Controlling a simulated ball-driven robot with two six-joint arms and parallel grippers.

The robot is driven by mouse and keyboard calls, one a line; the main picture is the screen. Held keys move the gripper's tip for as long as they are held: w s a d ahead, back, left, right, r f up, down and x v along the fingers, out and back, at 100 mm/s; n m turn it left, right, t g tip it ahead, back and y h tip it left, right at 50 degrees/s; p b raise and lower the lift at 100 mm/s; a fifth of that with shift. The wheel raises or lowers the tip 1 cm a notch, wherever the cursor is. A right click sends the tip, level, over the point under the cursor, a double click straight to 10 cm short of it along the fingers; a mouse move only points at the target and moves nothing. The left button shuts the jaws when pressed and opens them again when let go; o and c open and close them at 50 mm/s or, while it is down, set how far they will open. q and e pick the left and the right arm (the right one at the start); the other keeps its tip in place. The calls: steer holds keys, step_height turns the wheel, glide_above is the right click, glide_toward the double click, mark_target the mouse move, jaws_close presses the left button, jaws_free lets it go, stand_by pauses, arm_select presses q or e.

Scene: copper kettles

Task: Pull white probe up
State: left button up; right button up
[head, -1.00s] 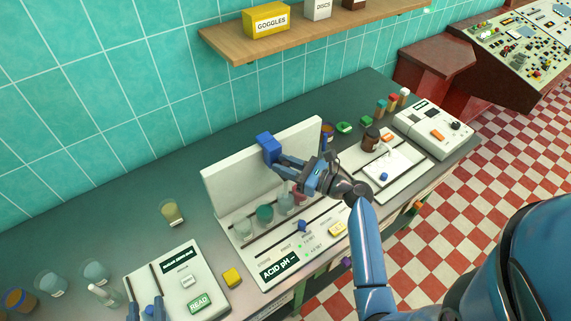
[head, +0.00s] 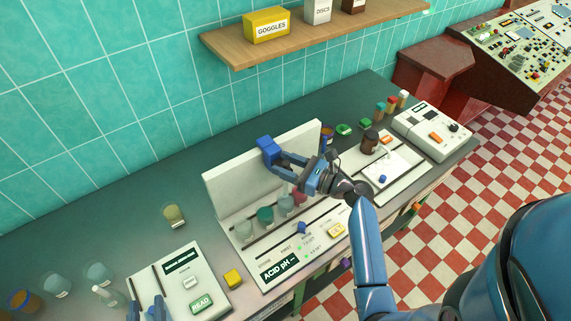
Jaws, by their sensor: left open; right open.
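My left gripper (head: 148,308) is open at the bottom edge, over the panel's left part and to the right of the stick. Most of that arm is out of view. My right gripper (head: 275,158) is open in front of the white upright board (head: 235,175), above the row of beakers and far from the stick. A blue block shows at its tips; I cannot tell whether it is separate.
Beakers (head: 265,215) stand along the ACID pH panel (head: 279,270). Glass jars (head: 57,285) stand at the far left. A yellowish beaker (head: 173,216) stands behind the READ panel. A shelf (head: 310,38) hangs above.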

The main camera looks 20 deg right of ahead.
steer(key=b+v, duration=0.2)
steer(key=v, duration=0.8)
steer(key=shift+s+d+b, duration=0.2)
steer(key=shift+d+b, duration=0.05)
steer(key=shift+b, duration=0.1)
steer(key=s+f+n+h+b, duration=0.1)
steer(key=s+f+n+h, duration=0.1)
steer(key=f, duration=0.3)
steer(key=s+f+n+h+b, duration=0.1)
steer(key=s+f+n+h, duration=0.2)
steer(key=f+h, duration=0.2)
steer(key=s+f+n+h+b, duration=0.1)
steer(key=s+f+n+h, duration=0.1)
steer(key=f, duration=0.4)
steer(key=shift+s+a+f+t+h, duration=0.2)
steer(key=shift+s+t+h, duration=0.2)
steer(key=shift+h, duration=0.5)
steer(key=s+r+n+t+h+b, duration=0.1)
steer(key=s+r+n+t, duration=0.1)
steer(key=s+n, duration=0.4)
steer(key=s+a+r+n+t+h+b, duration=0.1)
steer(key=s+r+n, duration=0.3)
steer(key=n, duration=0.9)
steer(key=s+t+b, duration=0.1)
steer(key=s, duration=0.2)
steer(key=shift+r+n, duration=0.25)
steer(key=shift+n, duration=0.15)
